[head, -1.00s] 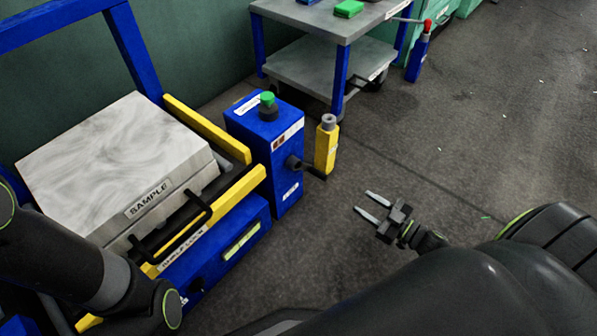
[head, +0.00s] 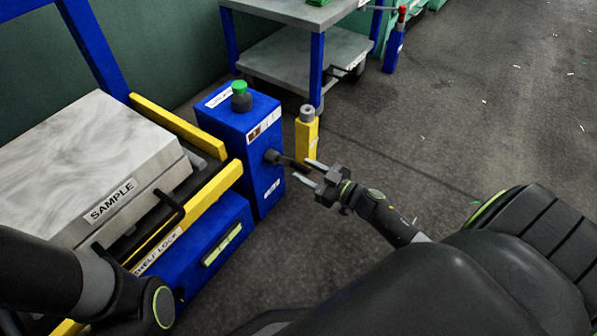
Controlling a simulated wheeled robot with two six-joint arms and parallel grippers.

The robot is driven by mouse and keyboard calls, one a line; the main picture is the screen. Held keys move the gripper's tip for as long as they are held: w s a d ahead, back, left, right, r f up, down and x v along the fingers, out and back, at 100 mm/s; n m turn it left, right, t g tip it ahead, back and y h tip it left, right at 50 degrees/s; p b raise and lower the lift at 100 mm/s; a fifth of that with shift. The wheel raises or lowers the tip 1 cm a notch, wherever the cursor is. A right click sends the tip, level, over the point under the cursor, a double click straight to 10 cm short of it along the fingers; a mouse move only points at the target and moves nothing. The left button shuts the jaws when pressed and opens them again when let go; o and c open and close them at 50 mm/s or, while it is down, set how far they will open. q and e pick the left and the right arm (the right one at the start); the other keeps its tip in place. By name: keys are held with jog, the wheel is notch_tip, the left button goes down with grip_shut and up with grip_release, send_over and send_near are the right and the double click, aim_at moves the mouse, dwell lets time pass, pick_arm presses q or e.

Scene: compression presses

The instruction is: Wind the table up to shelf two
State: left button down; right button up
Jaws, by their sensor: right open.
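A blue box (head: 238,125) with a green knob on top stands right of the blue and yellow machine. From its side comes a dark crank shaft (head: 272,157), with an upright yellow crank handle (head: 306,138) at its outer end. My right gripper (head: 301,169) is open, its two fingers pointing at the dark crank arm just below the yellow handle. Whether a finger touches the crank I cannot tell. My left arm comes in at the lower left; its gripper is out of view. No shelf two marking is readable.
A pale block labelled SAMPLE (head: 100,165) lies on the machine, behind a black handle (head: 165,215) and a SHELF LOCK label (head: 157,252). A grey trolley (head: 290,65) with blue legs stands behind the box.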

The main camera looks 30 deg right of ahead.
aim_at(292, 163)
jog(key=shift+b+x, duration=0.35)
jog(key=shift+x, duration=1.15)
grip_shut()
